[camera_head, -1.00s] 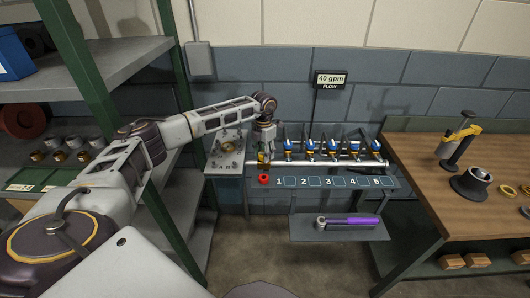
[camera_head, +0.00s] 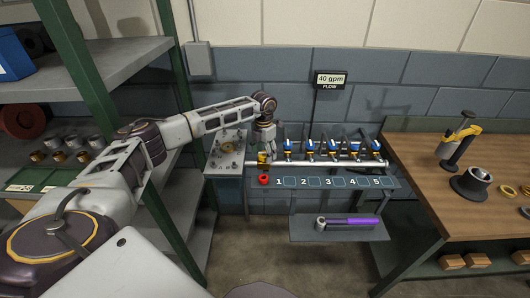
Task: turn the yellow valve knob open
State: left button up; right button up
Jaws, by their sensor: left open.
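A small yellow valve part (camera_head: 263,157), which looks like the yellow valve knob, sits at the left end of the pale horizontal pipe (camera_head: 325,163). A red round part (camera_head: 264,180) is just below it. My left gripper (camera_head: 269,150) comes down from above right at the yellow part, partly covering it. Its fingers are open; I cannot tell whether they touch the knob. Several blue-handled valves (camera_head: 332,146) stand along the pipe to the right, above labels 1 to 5. My right gripper is not in view.
A purple-handled tool (camera_head: 350,221) lies on the low grey shelf (camera_head: 340,236). A wooden bench (camera_head: 425,190) is at right. Green-posted shelving (camera_head: 82,80) flanks my left arm.

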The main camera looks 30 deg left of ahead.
aim_at(264, 153)
pick_arm(q)
notch_tip(264, 153, up, 12)
jog(key=shift+w, duration=0.15)
dwell(0.7)
jog(key=shift+a, duration=0.1)
